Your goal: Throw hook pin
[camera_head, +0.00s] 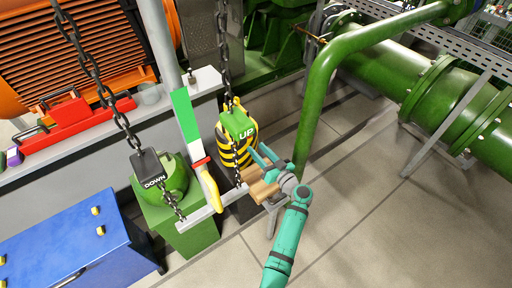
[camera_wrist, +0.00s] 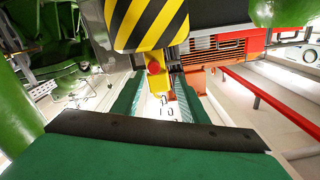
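A hoist block (camera_head: 236,146) with yellow-black stripes and a green UP label hangs on a chain at the centre; its striped underside (camera_wrist: 150,22) fills the top of the wrist view. A small yellow part with a red end (camera_wrist: 155,70) shows below the block, between my fingers in that view. I cannot tell whether it is the hook pin or the lever's end. My gripper (camera_head: 258,172) is just right of and below the block. In the wrist view my gripper (camera_wrist: 157,92) is open, with nothing visibly clamped between its fingers.
A lever with a green band (camera_head: 185,115) and yellow end stands left of the block. A DOWN weight (camera_head: 149,167) hangs on another chain. A blue cabinet (camera_head: 70,245) is lower left. A green pipe (camera_head: 318,90) rises close right of my gripper.

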